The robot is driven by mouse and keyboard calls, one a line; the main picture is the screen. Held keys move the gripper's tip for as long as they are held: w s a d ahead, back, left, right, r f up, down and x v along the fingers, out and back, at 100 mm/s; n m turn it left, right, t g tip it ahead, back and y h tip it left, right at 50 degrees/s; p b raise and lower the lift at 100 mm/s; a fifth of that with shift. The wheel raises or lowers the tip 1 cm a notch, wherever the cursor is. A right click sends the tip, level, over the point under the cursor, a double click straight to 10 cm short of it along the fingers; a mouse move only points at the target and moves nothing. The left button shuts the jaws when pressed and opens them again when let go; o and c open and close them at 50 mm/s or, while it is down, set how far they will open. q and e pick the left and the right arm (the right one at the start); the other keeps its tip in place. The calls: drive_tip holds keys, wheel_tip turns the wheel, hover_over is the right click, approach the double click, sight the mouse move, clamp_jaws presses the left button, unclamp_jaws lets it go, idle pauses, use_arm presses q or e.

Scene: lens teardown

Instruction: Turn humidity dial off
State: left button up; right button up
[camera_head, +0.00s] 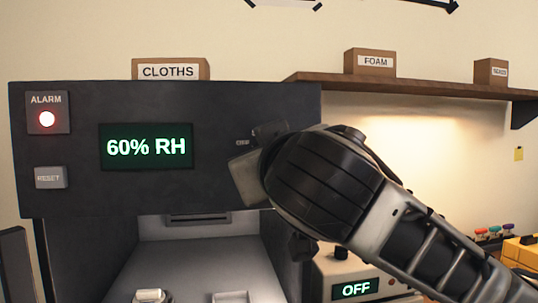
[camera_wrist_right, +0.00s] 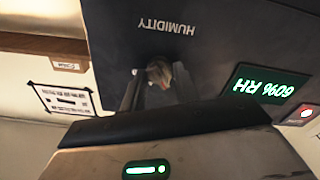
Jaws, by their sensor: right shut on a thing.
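The humidity dial (camera_wrist_right: 160,72) shows in the right wrist view below the upside-down word HUMIDITY, on the dark cabinet front. My right gripper (camera_wrist_right: 158,85) has its fingers around the dial and is shut on it. In the head view my right gripper (camera_head: 258,165) is at the right part of the dark cabinet (camera_head: 75,195), and it hides the dial. The cabinet's display (camera_head: 146,147) reads 60% RH in green; it also shows inverted in the right wrist view (camera_wrist_right: 257,87). My left gripper is in neither view.
A lit red alarm lamp (camera_head: 47,119) and a reset button (camera_head: 50,177) are at the cabinet's left. A display reading OFF (camera_head: 355,288) sits below my right arm. A wooden shelf (camera_head: 420,88) with boxes runs along the wall at right. The cabinet's lower bay (camera_head: 190,255) is open.

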drive_tip(key=n, duration=0.6)
idle(0.7)
drive_tip(key=o, duration=1)
drive_tip(key=shift+c, duration=0.2)
